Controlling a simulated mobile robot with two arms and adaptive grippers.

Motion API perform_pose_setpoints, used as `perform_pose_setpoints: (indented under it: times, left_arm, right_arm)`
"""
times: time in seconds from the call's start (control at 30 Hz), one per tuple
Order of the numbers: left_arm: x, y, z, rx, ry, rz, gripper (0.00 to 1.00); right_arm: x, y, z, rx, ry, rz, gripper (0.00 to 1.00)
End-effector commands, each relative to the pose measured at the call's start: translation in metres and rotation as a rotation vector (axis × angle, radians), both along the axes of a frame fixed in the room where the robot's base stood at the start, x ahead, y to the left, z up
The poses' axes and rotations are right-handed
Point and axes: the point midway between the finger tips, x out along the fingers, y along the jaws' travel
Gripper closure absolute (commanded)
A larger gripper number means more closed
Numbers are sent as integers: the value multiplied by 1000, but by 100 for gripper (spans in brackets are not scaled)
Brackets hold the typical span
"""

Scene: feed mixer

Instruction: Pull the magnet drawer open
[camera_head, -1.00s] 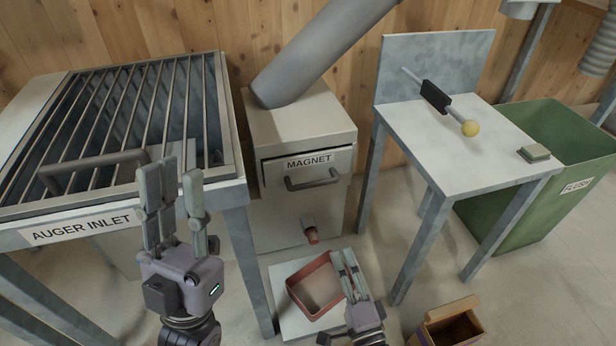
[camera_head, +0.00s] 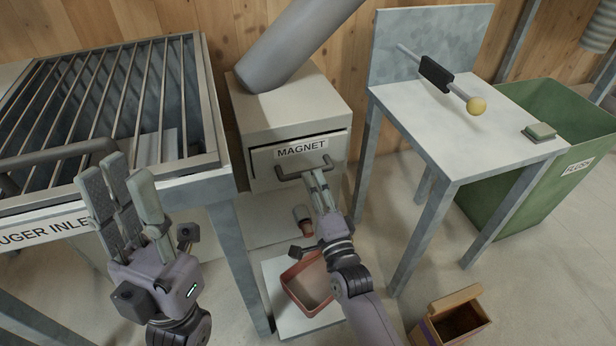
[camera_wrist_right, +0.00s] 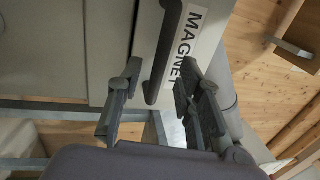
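The magnet drawer (camera_head: 270,167) is a grey front labelled MAGNET in a pale cabinet, with a dark gap along its top edge. Its dark bar handle (camera_head: 290,175) also shows in the right wrist view (camera_wrist_right: 164,50). My right gripper (camera_head: 316,178) is at the right part of the handle. In the right wrist view its fingers (camera_wrist_right: 158,88) are spread, one on each side of the handle's near end, with gaps showing. The drawer looks closed. My left gripper (camera_head: 122,175) is open and empty in front of the auger inlet grate (camera_head: 205,100).
A grey pipe (camera_head: 295,45) enters the cabinet's top. A red tray (camera_head: 290,290) sits below on a pale platform. A table (camera_head: 440,140) with a ball-ended rod (camera_head: 474,104) stands to the right, beside a green bin (camera_head: 540,200). An open box (camera_head: 450,318) is on the floor.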

Motion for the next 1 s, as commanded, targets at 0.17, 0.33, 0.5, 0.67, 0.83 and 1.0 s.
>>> perform_pose_setpoints:
  times: [0.17, 0.33, 0.5, 0.67, 0.83, 1.0]
  left_arm:
    - [3, -1, -2, 4, -22, 1, 75]
    - [3, -1, 3, 6, -46, 1, 75]
    - [4, -2, 6, 7, -48, 1, 75]
    - [4, -1, 6, 5, -48, 1, 75]
    - [3, -1, 6, 1, -48, 2, 75]
    - [3, -1, 6, -2, -48, 3, 75]
  right_arm:
    - [27, 9, 4, 0, -1, -1, 67]
    - [39, 13, 7, -1, 0, 0, 67]
    - [41, 13, 8, 0, 1, 0, 67]
    - [41, 13, 8, -1, 1, 0, 68]
    - [40, 13, 8, -1, 1, 0, 80]
    - [40, 13, 8, -1, 1, 0, 91]
